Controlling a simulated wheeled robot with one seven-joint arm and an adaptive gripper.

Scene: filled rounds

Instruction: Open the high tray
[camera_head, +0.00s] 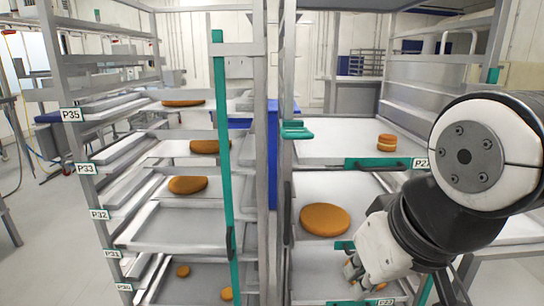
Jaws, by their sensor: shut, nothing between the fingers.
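The highest tray (340,150) I see in the right rack is pale grey, with a green handle bar (380,164) along its front edge and a small stacked round (387,142) on it. How far it stands out of the rack is hard to tell. Below it is another tray (310,187) bearing a large brown round (325,219). A short green piece (345,245) shows at its front, partly hidden by my gripper. My gripper (352,272) is shut and empty, low in front of the right rack, below the high tray's handle and apart from it.
A left rack (70,150) holds several trays with brown rounds and labels such as P35 and P33. A green upright bar (224,150) stands at its front. Grey posts (280,200) divide the racks. A lower tray (310,285) lies under my gripper.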

